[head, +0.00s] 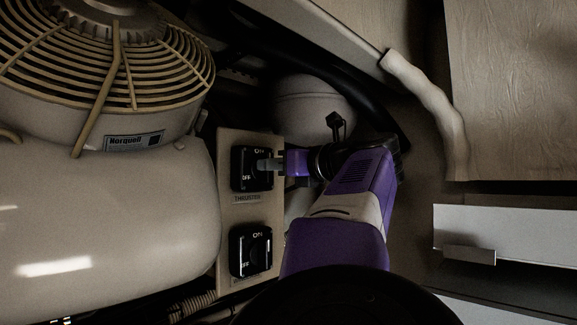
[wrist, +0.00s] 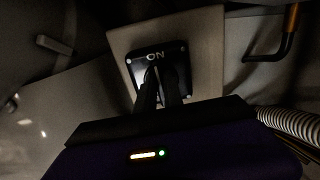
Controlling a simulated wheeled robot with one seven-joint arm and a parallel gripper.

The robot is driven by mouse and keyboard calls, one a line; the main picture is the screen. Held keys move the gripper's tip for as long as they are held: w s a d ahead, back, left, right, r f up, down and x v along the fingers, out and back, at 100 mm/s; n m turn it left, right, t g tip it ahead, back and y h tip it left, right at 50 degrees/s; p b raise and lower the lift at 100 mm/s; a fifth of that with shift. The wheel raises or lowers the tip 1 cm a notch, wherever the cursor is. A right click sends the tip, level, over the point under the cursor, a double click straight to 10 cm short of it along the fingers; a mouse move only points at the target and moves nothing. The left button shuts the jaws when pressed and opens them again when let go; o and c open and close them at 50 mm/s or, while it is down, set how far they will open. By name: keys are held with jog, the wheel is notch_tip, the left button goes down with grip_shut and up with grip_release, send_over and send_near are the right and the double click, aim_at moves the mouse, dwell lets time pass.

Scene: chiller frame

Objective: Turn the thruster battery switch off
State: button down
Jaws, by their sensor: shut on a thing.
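The thruster battery switch (head: 246,168) is the upper black switch on a beige panel (head: 228,215), with ON and OFF marks and a label reading THRUSTER below it. My gripper (head: 266,165) reaches it from the right and is shut on its knob. In the wrist view the switch (wrist: 145,60) shows its ON mark at the top, and my gripper's dark fingers (wrist: 163,88) cover the knob. The knob's exact angle is hidden by the fingers.
A second black switch (head: 250,250) sits lower on the panel. A large beige tank (head: 100,215) and a fan with a wire guard (head: 110,60) stand at left. A pale round vessel (head: 310,100) and a dark hose (head: 375,105) lie behind my arm. A ribbed hose (wrist: 290,125) is at right.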

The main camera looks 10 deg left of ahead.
jog(key=shift+s+a+f+n+b, duration=0.1)
jog(key=shift+f+n+b, duration=0.1)
jog(key=shift+n, duration=2.75)
jog(key=shift+s+a+f+n+b, duration=0.1)
jog(key=shift+f+n+b, duration=0.1)
jog(key=shift+n, duration=2.7)
jog(key=shift+s+a+f+n+b, duration=0.1)
jog(key=shift+f+n+b, duration=0.1)
jog(key=shift+n, duration=2.75)
jog(key=c, duration=1.5)
grip_release()
jog(key=shift+r, duration=0.1)
jog(key=shift+o, duration=0.2)
jog(key=b+v, duration=0.3)
jog(key=v, duration=0.5)
